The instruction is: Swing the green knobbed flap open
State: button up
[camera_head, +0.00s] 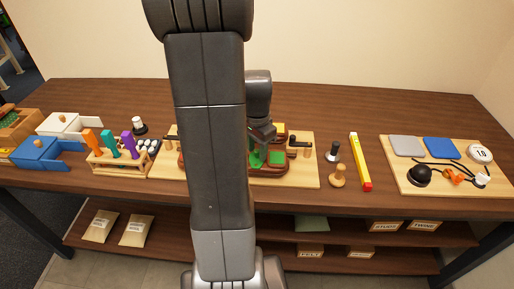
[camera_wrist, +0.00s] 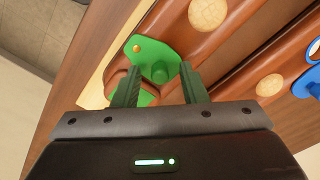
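The green flap (camera_wrist: 150,45) with its round green knob (camera_wrist: 158,74) lies on a reddish-brown wooden body, with an orange pivot dot near its upper left. More green shows below it, between my fingers; I cannot tell if it is the same piece. My gripper (camera_wrist: 158,78) is open, its two dark green fingers apart, with the knob between or just beyond their tips. Contact cannot be told. In the head view my gripper (camera_head: 263,133) hangs over the green parts (camera_head: 276,157) on the light board; my arm hides much of the body.
A round tan button (camera_wrist: 207,13), another tan disc (camera_wrist: 270,85) and a blue part (camera_wrist: 308,83) sit along the wooden body. Right of the board (camera_head: 300,178) stand two small knobbed pegs and a yellow bar (camera_head: 360,160). A tool rack (camera_head: 120,160) stands to the left.

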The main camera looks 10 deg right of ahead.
jog(key=shift+c, duration=0.2)
grip_shut()
jog(key=shift+a+n, duration=0.1)
jog(key=shift+n, duration=0.2)
jog(key=n, duration=0.2)
jog(key=a+n, duration=0.1)
jog(key=n, duration=0.1)
jog(key=shift+a, duration=0.15)
jog(key=n, duration=0.2)
jog(key=a+n, duration=0.1)
jog(key=n, duration=0.2)
jog(key=shift+s+a+b, duration=0.1)
jog(key=shift+s+b, duration=0.05)
jog(key=shift+b, duration=0.2)
jog(key=n, duration=0.3)
jog(key=s+a+n, duration=0.1)
jog(key=n, duration=0.1)
jog(key=shift+s, duration=0.1)
jog(key=n, duration=0.2)
jog(key=s+n, duration=0.1)
jog(key=n, duration=0.3)
jog(key=shift+s+a, duration=0.25)
jog(key=shift+s, duration=0.05)
jog(key=shift+n, duration=0.3)
